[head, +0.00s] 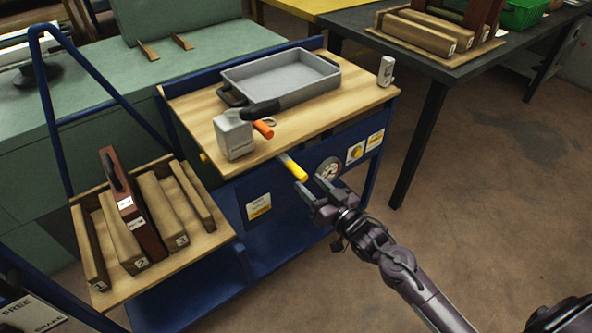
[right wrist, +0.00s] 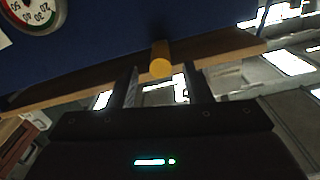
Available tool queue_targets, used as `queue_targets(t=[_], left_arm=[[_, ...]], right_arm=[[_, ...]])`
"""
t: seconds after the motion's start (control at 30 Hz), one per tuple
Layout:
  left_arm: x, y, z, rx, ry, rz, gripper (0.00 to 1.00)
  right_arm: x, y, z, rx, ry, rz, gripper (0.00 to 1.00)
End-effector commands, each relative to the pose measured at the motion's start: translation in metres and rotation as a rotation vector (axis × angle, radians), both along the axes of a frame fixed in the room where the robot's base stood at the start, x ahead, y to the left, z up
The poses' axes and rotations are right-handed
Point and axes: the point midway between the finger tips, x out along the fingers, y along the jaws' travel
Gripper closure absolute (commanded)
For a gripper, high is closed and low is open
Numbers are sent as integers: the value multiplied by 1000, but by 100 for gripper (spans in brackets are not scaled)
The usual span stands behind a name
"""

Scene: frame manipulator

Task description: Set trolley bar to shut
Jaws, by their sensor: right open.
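The blue trolley (head: 270,235) has a wooden top. I take this for the trolley bar, but cannot be sure. My right gripper (head: 316,190) is open and empty just in front of the grip's end and a little to its right. In the right wrist view the yellow end (right wrist: 161,60) shows between and beyond the open fingers (right wrist: 160,82), with no clear contact. My left gripper is not in view.
A wooden rack (head: 205,243) holds upright pieces at left. A gauge (head: 329,169) and labels are on the front panel. Floor at right is free.

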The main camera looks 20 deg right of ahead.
Motion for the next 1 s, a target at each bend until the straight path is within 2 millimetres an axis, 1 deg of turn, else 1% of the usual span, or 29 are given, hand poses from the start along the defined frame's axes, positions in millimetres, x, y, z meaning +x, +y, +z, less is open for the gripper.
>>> queue_targets(t=[0.03,0.2,0.4,0.53,0.77,0.87,1.0], left_arm=[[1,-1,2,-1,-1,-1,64],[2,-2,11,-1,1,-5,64],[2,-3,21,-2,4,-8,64],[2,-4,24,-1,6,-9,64],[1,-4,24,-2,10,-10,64],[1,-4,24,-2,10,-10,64],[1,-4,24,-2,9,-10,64]], right_arm=[[8,3,1,1,-3,-1,55],[34,13,1,1,-2,0,55],[56,21,0,-1,0,-1,55],[62,23,0,-2,2,-1,55],[62,24,0,-2,2,-1,55],[62,23,0,-2,2,-1,65],[62,23,0,-2,2,-1,84]])
